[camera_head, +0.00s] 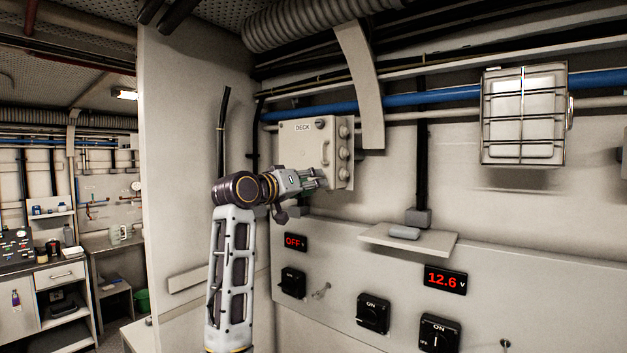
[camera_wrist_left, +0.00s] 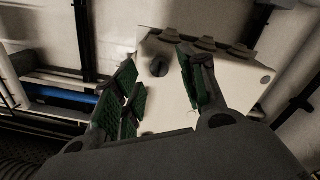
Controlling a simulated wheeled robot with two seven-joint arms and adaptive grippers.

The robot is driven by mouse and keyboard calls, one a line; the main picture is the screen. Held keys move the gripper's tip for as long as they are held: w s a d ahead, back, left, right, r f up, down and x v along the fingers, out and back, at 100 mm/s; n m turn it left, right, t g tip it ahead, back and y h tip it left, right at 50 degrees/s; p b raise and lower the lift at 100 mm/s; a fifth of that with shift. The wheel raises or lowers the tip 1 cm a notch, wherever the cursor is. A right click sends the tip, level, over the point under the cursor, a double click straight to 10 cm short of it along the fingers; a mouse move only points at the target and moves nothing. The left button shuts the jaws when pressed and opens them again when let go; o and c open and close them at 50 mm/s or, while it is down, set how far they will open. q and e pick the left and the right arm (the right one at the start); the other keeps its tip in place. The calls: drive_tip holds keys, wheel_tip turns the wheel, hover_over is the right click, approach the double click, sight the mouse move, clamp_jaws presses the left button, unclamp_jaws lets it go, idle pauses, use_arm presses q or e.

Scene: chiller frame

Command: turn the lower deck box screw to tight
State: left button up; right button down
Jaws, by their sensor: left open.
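The deck box (camera_head: 303,143) is a pale box marked DECK on the wall, with round fittings down its right side. One grey screw knob (camera_head: 320,124) shows near its upper right corner, above a bar handle. My left gripper (camera_head: 322,180) is open in front of the box's lower right part and hides that corner. In the left wrist view, the box face (camera_wrist_left: 215,90) lies beyond the open fingers. A dark knob (camera_wrist_left: 158,67) on it shows between the fingers, apart from both pads. I cannot tell from this which screw it is. My right gripper is out of view.
A small shelf (camera_head: 408,239) with a grey object juts out to the right, below the box. A panel with black rotary switches (camera_head: 373,313) and red displays stands below. A pale partition (camera_head: 180,150) rises on the left; blue pipe (camera_head: 430,97) runs along the wall.

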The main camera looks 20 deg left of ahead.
use_arm(q)
drive_tip(key=shift+x, duration=0.75)
drive_tip(key=shift+c, duration=0.3)
clamp_jaws()
